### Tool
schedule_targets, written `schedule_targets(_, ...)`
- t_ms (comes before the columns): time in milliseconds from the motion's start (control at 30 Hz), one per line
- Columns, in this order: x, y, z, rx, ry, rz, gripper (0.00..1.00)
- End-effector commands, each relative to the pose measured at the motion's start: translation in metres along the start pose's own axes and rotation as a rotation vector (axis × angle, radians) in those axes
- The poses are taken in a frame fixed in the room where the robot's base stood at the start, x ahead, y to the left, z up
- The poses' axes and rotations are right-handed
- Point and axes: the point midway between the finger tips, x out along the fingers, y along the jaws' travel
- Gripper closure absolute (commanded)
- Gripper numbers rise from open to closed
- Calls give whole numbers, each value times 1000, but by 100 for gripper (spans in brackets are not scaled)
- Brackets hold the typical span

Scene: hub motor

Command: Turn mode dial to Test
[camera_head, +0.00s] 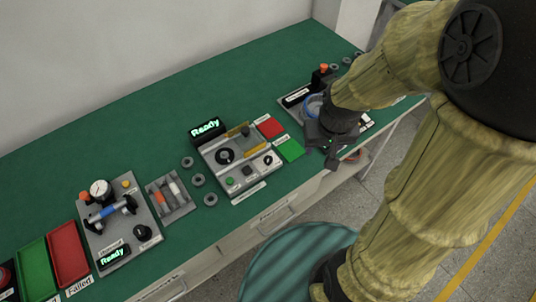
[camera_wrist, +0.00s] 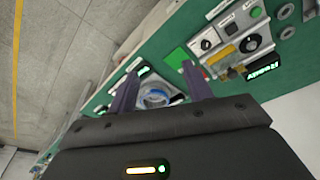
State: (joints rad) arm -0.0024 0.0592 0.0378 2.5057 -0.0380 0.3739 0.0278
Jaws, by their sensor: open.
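The middle station (camera_head: 240,165) has a large black round knob (camera_head: 224,156), a smaller black-and-white knob (camera_head: 267,160), a green button (camera_head: 230,181) and a lit "Ready" display (camera_head: 207,130). The left station (camera_head: 112,225) has a black knob (camera_head: 143,232) and its own "Ready" display (camera_head: 114,257). I cannot read which knob is the mode dial, nor its setting. My gripper (camera_head: 328,155) is open and empty, right of the middle station and in front of the right station. In the wrist view, its two fingers (camera_wrist: 160,85) spread around the view of a blue ring (camera_wrist: 155,98); no contact is discernible.
A green pad (camera_head: 290,149) and red pad (camera_head: 270,127) lie between middle station and gripper. Grey rings (camera_head: 198,180) and a parts tray (camera_head: 171,197) lie left of the middle station. Green and red trays (camera_head: 69,253) stand far left. The bench's back (camera_head: 150,140) is clear.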

Motion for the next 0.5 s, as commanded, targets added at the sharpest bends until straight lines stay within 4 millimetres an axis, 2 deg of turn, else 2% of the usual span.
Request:
schedule_targets(133,7,-23,-33,-93,-63,-2,50)
schedule_targets(300,26,-64,-71,-213,-135,-15,50)
schedule_targets(500,50,-109,-101,-306,-187,-39,50)
